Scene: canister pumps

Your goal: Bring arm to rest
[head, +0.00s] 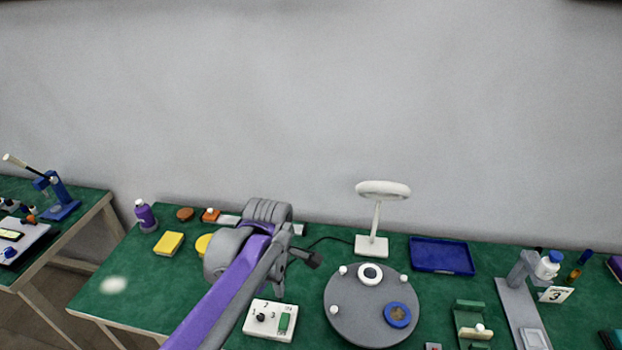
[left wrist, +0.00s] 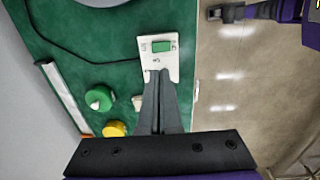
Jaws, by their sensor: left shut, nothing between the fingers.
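My left arm reaches up over the green table in the head view, and its wrist bends over the white control box (head: 256,332). My left gripper (head: 279,290) points down close to the box and is partly hidden by the arm. In the left wrist view its two dark fingers (left wrist: 157,76) are together and hold nothing. Their tips overlap the edge of the box (left wrist: 150,60) in that view; I cannot tell whether they touch it. A purple arm with a dark end (left wrist: 226,13), likely my right one, shows at the top right of the left wrist view.
A grey round turntable (head: 350,325) stands right of the box, with a white lamp (head: 371,246) and a blue tray (head: 441,256) behind. A purple bottle (head: 146,218) and a yellow block (head: 168,243) are at left. A grey stand (head: 518,310) is at right.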

